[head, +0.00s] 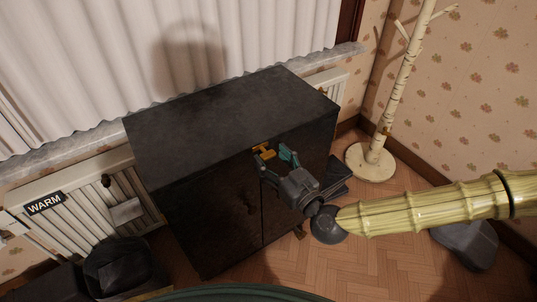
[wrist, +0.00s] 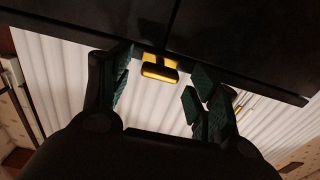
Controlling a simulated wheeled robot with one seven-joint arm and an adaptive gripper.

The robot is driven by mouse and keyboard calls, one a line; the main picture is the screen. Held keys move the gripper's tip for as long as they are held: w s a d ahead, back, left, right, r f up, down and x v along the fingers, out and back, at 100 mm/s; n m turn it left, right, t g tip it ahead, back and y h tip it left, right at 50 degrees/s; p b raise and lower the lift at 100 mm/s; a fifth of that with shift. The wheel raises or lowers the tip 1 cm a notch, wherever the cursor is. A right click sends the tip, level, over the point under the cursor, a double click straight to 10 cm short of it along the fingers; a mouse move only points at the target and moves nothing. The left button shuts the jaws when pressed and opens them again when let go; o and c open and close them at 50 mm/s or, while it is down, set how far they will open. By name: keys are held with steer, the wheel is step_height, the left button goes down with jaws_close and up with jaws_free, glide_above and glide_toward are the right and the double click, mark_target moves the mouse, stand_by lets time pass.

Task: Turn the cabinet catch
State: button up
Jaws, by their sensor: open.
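The dark cabinet (head: 215,115) stands against the curtained wall, its doors facing my arm. The yellow cabinet catch (head: 264,151) sits at the top of the door front, near the seam between the doors. In the wrist view the catch (wrist: 158,68) shows a crosswise bar on the dark cabinet face (wrist: 235,45). My gripper (head: 274,159) is open at the catch, its teal finger pads apart. In the wrist view the catch appears between the open fingers of my gripper (wrist: 161,78), with a gap on each side. I cannot tell whether a finger touches it.
A pale coat stand (head: 372,160) stands right of the cabinet. Dark items (head: 340,177) lie beside the cabinet on the right. A radiator with a WARM label (head: 45,203) is on the left, and a dark bag-like object (head: 118,268) lies below it. Wooden floor shows in front.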

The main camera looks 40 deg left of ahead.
mark_target(265, 152)
steer(key=shift+x, duration=1.25)
steer(key=c, duration=1)
